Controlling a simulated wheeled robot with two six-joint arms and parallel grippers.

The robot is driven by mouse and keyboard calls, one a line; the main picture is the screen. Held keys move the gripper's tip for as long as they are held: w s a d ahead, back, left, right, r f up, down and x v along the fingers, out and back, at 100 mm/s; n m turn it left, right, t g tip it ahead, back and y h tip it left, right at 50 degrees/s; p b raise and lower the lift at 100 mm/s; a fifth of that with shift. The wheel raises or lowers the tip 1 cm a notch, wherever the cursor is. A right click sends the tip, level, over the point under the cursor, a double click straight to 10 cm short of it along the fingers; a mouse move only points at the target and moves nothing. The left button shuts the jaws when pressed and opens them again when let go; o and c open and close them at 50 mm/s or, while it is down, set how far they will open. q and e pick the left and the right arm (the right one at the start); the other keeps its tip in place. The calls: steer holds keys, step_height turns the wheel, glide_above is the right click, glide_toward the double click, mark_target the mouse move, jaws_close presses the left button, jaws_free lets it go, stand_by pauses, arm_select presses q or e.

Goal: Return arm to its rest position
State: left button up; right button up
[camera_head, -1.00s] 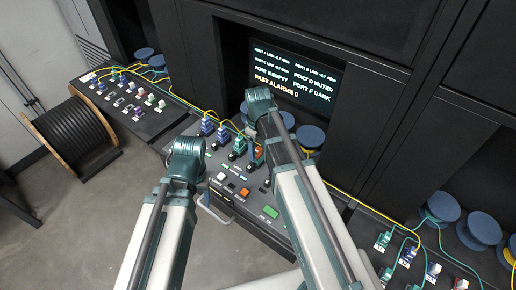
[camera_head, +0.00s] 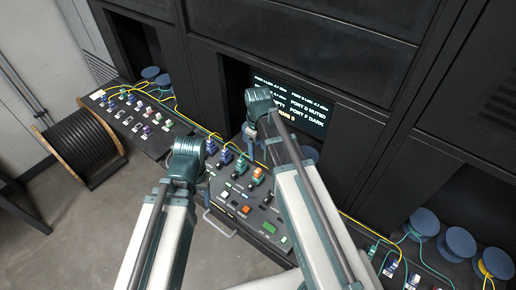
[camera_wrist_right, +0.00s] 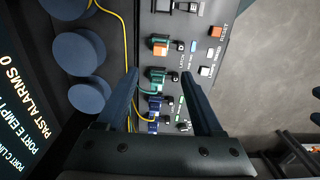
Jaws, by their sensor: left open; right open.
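My right arm reaches over the right of the console (camera_head: 282,255). In the head view its wrist (camera_head: 262,103) stands in front of the alarm screen (camera_head: 310,105). In the right wrist view the right gripper (camera_wrist_right: 165,90) is open and empty, its two dark fingers spread above the console. Teal connectors (camera_wrist_right: 156,80) and a blue connector (camera_wrist_right: 153,103) show between and beyond the fingers, with no grip on them visible. My left gripper (camera_head: 187,160) is open at the end of the left arm, near the console's front left. Its fingers are largely hidden by the wrist.
A port strip (camera_head: 148,142) with several connectors and yellow fibres lies left. A cable reel (camera_head: 80,145) stands on the floor. Blue spools (camera_head: 424,222) sit in the right bay. A drawer handle (camera_head: 218,224) juts from the console. Floor in front is open.

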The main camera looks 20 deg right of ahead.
arm_select(q)
steer(key=shift+r, duration=0.1)
arm_select(e)
steer(key=shift+r, duration=0.1)
stand_by(0.4)
steer(key=s+a+f+m+b, duration=0.1)
steer(key=s+a+f+b, duration=0.2)
steer(key=s+f+b, duration=0.1)
steer(key=s+a+f+m+b, duration=0.1)
steer(key=s+a+f+b, duration=0.2)
steer(key=s+f+b, duration=0.2)
steer(key=s+a+f+m+h+b, duration=0.1)
steer(key=s+a+f+b, duration=0.3)
steer(key=f+b, duration=0.1)
steer(key=shift+s+f+b, duration=0.3)
steer(key=shift+f+b, duration=0.05)
steer(key=shift+b, duration=0.15)
steer(key=shift+s+a+f+m, duration=0.2)
steer(key=shift+s+a+m, duration=0.05)
steer(key=shift+s+m, duration=0.15)
arm_select(q)
step_height(320, 180, down, 15)
